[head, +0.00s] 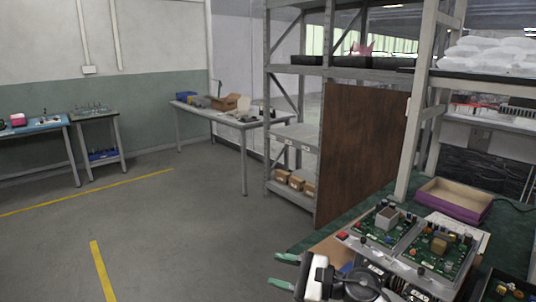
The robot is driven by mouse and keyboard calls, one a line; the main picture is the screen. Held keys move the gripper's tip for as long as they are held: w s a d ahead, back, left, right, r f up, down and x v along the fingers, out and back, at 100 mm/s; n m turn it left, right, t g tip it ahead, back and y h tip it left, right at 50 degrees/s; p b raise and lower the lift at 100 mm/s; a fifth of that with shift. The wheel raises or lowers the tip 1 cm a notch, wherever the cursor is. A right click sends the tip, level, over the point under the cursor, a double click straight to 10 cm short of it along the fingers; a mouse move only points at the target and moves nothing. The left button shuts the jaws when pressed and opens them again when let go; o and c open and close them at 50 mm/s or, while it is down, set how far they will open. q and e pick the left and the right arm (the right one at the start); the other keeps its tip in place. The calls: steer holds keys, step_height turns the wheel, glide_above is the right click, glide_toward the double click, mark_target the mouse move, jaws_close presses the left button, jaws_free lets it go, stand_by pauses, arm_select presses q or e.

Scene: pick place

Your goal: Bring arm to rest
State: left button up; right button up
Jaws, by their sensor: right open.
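My right gripper (284,270) is at the bottom of the head view, with its two green fingers pointing left. The fingers are apart and nothing shows between them. It is in front of the left edge of a green-topped workbench (378,198). My right arm shows behind it at the bottom and hides part of the bench. My left gripper is not in view.
Green circuit boards (381,225) in grey frames lie on the bench close to my right arm, beside a purple-sided open box (455,199). A brown panel (358,150) and metal shelving (272,100) stand behind. The floor (180,230) at left is clear.

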steer(key=s+d+f+n+t+h, duration=0.5)
steer(key=n+h, duration=0.3)
steer(key=n, duration=0.8)
steer(key=s+d+f+n+t+h, duration=0.4)
steer(key=d+n+h, duration=0.3)
steer(key=n, duration=0.9)
steer(key=s+d+f+m+g, duration=0.25)
steer(key=s+m+g, duration=0.2)
steer(key=s, duration=0.35)
steer(key=s+d+f+m+g+h, duration=0.1)
steer(key=s+f+m+g, duration=0.35)
steer(key=s, duration=0.25)
steer(key=s+d+f+m+g, duration=0.2)
steer(key=s+f+m+g, duration=0.1)
steer(key=s+m, duration=0.4)
step_height(320, 180, down, 21)
steer(key=n+g+p, duration=0.1)
steer(key=n+p, duration=0.1)
steer(key=p, duration=0.2)
steer(key=s+d+f+g+p, duration=0.1)
steer(key=s+d+f+p, duration=0.2)
steer(key=s+f, duration=1)
steer(key=s, duration=0.4)
steer(key=shift+s+f+h, duration=0.3)
steer(key=shift+f, duration=0.1)
